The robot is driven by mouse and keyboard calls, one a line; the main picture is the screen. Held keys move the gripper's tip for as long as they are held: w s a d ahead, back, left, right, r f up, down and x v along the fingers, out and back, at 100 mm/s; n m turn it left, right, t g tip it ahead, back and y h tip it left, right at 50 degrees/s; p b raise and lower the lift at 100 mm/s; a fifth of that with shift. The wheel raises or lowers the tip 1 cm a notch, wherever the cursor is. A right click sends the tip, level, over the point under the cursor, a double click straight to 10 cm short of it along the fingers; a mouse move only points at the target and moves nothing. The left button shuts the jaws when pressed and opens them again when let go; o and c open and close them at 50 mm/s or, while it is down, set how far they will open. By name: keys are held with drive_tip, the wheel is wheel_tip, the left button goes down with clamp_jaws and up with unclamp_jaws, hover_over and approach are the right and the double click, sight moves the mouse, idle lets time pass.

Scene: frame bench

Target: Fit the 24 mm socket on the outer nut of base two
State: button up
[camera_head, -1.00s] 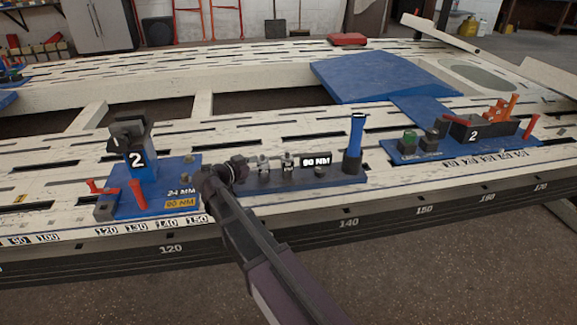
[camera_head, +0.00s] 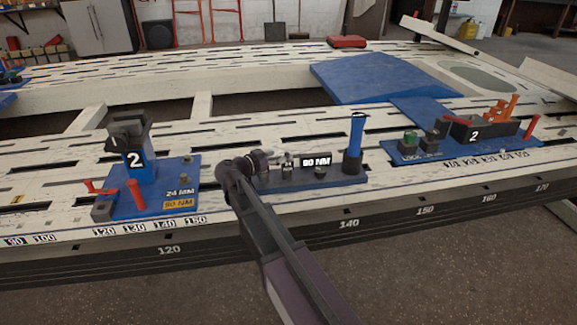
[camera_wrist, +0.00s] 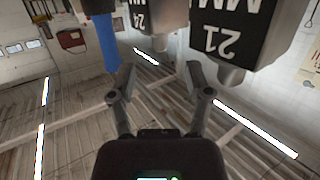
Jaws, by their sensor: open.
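My gripper (camera_head: 258,160) is open and empty at the left end of the socket rack (camera_head: 340,182). In the wrist view my gripper (camera_wrist: 160,69) has its two fingers spread below dark blocks. The block marked 24 (camera_wrist: 160,15) is cut off by the top edge, with a grey nose under it. A block marked 21 (camera_wrist: 228,35) is to its right. Base two (camera_head: 152,200) is a blue plate with a post marked 2, left of my gripper. Its labels read 24 MM and 90 NM. Small nuts (camera_head: 186,160) show on its right side; which is outer is unclear.
Another blue plate (camera_head: 405,153), with a dark box marked 2, lies at the right. The slotted bench between plate and rack is mostly clear.

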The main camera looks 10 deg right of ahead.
sight(285, 154)
drive_tip(key=shift+d, duration=0.1)
drive_tip(key=shift+b+x, duration=0.55)
drive_tip(key=shift+x, duration=2.15)
clamp_jaws()
